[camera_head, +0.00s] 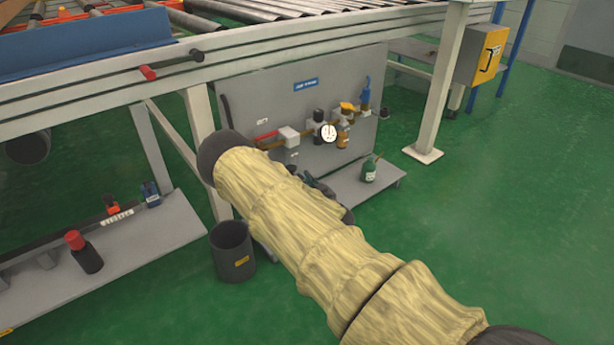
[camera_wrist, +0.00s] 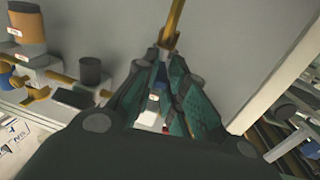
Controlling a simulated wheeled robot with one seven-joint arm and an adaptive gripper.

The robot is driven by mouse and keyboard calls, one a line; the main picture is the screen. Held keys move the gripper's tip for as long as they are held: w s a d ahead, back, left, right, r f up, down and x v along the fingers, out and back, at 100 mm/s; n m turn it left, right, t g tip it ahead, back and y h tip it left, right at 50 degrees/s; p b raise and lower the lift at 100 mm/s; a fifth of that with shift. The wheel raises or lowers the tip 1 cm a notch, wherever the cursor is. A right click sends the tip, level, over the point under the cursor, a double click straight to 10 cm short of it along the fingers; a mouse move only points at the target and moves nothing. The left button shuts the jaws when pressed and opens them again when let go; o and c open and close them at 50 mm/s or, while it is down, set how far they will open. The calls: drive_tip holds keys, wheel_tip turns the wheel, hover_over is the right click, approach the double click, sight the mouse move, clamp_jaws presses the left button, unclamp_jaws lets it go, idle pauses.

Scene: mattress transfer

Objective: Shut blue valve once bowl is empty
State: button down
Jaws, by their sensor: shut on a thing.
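The blue valve (camera_head: 365,93) stands at the right end of the pipe run on the grey panel, clear of my gripper. The amber bowl (camera_head: 343,139) hangs under a yellow-topped unit; I cannot tell whether it holds liquid. An orange cup-like part, perhaps the bowl (camera_wrist: 27,29), shows in the wrist view. My gripper (camera_head: 325,187) is low in front of the panel, partly hidden by my arm. In the wrist view, its fingers (camera_wrist: 166,56) close together at the base of a brass-coloured rod (camera_wrist: 173,24).
A round gauge (camera_head: 328,132) and a red lever (camera_head: 266,136) are on the pipe run. A dark bin (camera_head: 232,252) is left of my arm. Green floor is free at right.

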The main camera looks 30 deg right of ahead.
drive_tip(key=w+a+m+g+h, duration=0.2)
drive_tip(key=m+g+h, duration=0.6)
drive_tip(key=w+a+m+g+h+p, duration=0.1)
drive_tip(key=w+a+m+g+h, duration=0.1)
drive_tip(key=m+g+h, duration=0.6)
drive_tip(key=shift+w+a+h, duration=0.3)
drive_tip(key=shift+w+h, duration=0.05)
drive_tip(key=shift+h, duration=0.05)
drive_tip(key=shift+m+g, duration=0.3)
drive_tip(key=shift+g, duration=0.1)
drive_tip(key=c, duration=1.5)
unclamp_jaws()
drive_tip(key=shift+d, duration=0.1)
drive_tip(key=shift+a, duration=0.2)
drive_tip(key=shift+s+a, duration=0.2)
drive_tip(key=shift+a, duration=3.45)
